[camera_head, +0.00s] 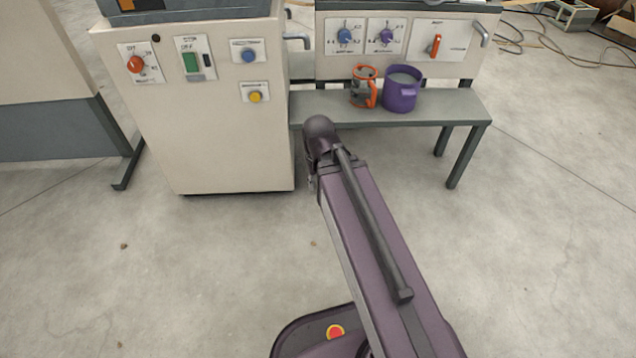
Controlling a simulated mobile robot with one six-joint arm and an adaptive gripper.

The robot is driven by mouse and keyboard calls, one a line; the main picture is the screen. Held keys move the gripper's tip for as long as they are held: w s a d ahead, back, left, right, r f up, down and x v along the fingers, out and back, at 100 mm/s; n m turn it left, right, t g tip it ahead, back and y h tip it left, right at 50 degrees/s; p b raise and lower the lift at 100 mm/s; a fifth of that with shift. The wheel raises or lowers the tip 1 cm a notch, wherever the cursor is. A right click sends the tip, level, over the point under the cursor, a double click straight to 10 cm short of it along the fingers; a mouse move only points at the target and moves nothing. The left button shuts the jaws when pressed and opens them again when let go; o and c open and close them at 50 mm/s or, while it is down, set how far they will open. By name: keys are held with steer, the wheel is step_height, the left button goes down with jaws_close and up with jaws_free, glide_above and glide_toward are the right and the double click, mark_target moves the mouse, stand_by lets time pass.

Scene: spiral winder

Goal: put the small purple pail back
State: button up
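The small purple pail (400,98) stands upright on the grey bench (448,106) in front of the right-hand machine panel. Nothing of mine is seen touching the pail.
An orange and grey container (362,92) stands just left of the pail. A cream cabinet (222,140) with knobs and buttons is left of the bench. Cables (575,48) lie on the floor at the back right. The floor right of my arm is clear.

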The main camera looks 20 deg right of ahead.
steer(key=shift+s+a, duration=0.2)
steer(key=shift+o, duration=0.2)
step_height(320, 180, up, 5)
steer(key=p, duration=0.4)
steer(key=shift+f+p, duration=0.15)
steer(key=shift+p, duration=0.2)
